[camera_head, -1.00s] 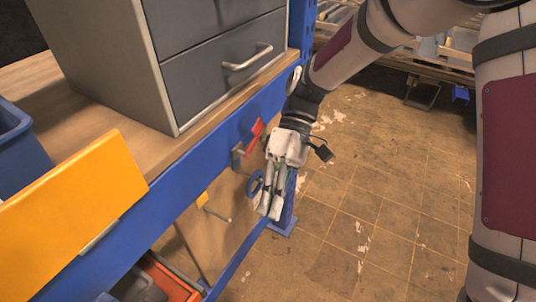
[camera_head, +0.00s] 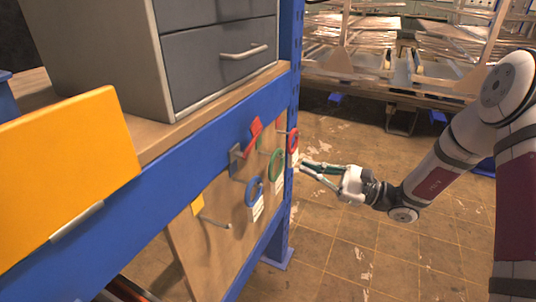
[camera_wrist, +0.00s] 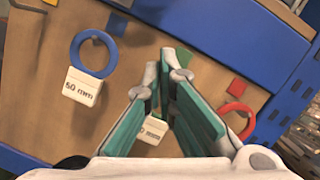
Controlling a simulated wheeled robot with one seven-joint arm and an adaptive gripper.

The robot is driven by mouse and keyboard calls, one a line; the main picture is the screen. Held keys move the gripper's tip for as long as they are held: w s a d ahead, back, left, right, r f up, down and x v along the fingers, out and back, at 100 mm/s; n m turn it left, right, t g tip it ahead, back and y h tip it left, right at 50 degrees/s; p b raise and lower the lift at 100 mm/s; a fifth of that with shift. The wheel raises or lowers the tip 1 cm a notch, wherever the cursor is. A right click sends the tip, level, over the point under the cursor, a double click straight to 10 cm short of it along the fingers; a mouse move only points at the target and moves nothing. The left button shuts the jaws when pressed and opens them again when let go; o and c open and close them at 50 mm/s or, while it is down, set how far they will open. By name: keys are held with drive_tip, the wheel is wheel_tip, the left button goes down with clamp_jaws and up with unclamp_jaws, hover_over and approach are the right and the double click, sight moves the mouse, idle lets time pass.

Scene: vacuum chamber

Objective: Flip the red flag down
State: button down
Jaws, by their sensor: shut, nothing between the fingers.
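The red flag (camera_head: 252,137) sticks up at a slant from a grey bracket on the blue beam under the workbench top. In the wrist view, a sliver of red (camera_wrist: 51,2) at the top left edge may be part of it. My gripper (camera_head: 303,170) lies right of the flag and lower in the head view, apart from it, with its fingers pointing left toward the hanging rings. In the wrist view, the fingertips (camera_wrist: 174,62) meet in front of the board and are empty; they hide most of the green ring.
A blue ring (camera_head: 255,192), a green ring (camera_head: 276,165) and a red ring (camera_head: 293,141) hang with white tags on the wooden board. A yellow panel (camera_head: 70,170) and a grey drawer cabinet (camera_head: 218,65) stand left. Open floor (camera_head: 370,240) lies right.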

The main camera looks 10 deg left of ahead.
drive_tip(key=shift+d, duration=0.1)
drive_tip(key=shift+w+a+r+b, duration=0.15)
drive_tip(key=shift+a+r, duration=0.8)
drive_tip(key=shift+a, duration=0.75)
drive_tip(key=shift+w+a+r+b, duration=0.1)
drive_tip(key=shift+a+r, duration=0.85)
drive_tip(key=shift+a, duration=0.75)
drive_tip(key=shift+w+a+r+b, duration=0.15)
drive_tip(key=shift+a+r, duration=0.8)
drive_tip(key=shift+a, duration=0.75)
